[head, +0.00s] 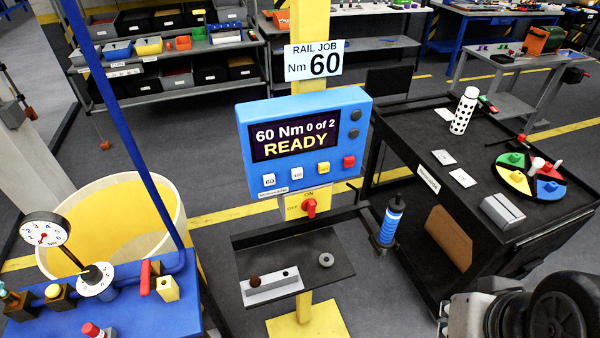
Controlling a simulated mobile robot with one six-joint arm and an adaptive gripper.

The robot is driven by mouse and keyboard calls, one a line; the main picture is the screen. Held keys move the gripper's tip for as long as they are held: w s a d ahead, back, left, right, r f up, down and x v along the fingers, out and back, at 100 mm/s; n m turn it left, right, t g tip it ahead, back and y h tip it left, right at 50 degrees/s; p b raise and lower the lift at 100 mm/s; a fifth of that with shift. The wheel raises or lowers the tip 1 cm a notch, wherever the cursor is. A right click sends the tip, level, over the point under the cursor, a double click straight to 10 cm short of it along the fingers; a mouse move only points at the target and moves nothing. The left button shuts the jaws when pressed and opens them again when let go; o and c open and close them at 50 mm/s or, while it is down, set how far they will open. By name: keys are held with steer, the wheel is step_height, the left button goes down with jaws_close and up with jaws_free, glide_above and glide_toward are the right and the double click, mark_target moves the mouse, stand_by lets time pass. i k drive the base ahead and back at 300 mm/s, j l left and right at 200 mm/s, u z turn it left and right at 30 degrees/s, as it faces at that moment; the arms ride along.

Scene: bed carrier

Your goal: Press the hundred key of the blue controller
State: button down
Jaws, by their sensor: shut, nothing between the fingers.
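The blue controller (303,140) stands on a yellow post in the middle of the head view. Its dark screen (293,136) reads "60 Nm 0 of 2 READY". Below the screen is a row of keys: a white key marked 60 (269,181), a second white key (297,173) whose print is too small to read surely, a yellow key (323,167) and a red key (349,161). No key is covered. Parts of my arm show at the bottom right, well apart from the controller. My gripper's fingers are not in view.
A red rotary switch (309,207) sits under the controller, above a dark shelf (325,247). A blue-handled tool (390,222) hangs to the right. A black cart (388,125) stands right; a blue bench (165,318) with a slanting blue bar stands left.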

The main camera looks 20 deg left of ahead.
mark_target(298, 172)
steer(key=z, duration=0.4)
steer(key=k+j+z, duration=0.25)
steer(key=j, duration=0.4)
steer(key=k+j+z, duration=0.3)
steer(key=j, duration=0.25)
steer(key=k+j+z, duration=0.25)
steer(key=k+j, duration=0.25)
